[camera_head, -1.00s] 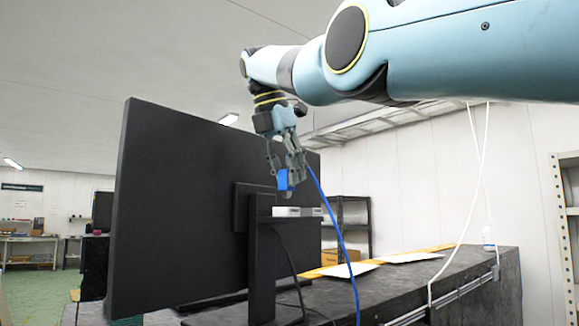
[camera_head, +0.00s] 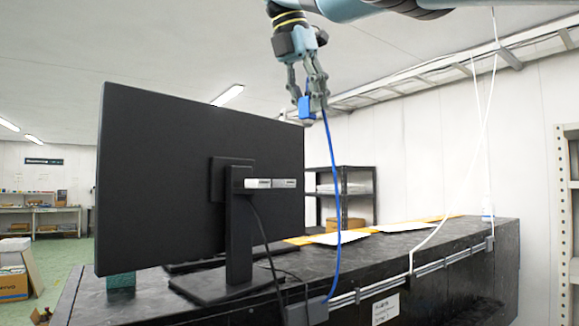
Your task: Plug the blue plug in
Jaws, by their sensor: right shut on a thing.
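My right gripper (camera_head: 311,97) hangs from its arm at the upper middle of the head view. It is shut on the blue plug (camera_head: 304,110), held in the air to the right of the black monitor's upper edge. The blue cable (camera_head: 334,190) runs from the plug down past the table's front edge. My left gripper is not in view.
The black monitor (camera_head: 165,180) stands with its back to me on the dark table (camera_head: 400,260). A grey box (camera_head: 306,312) sits at the table's near edge. A shelf (camera_head: 345,190) stands behind.

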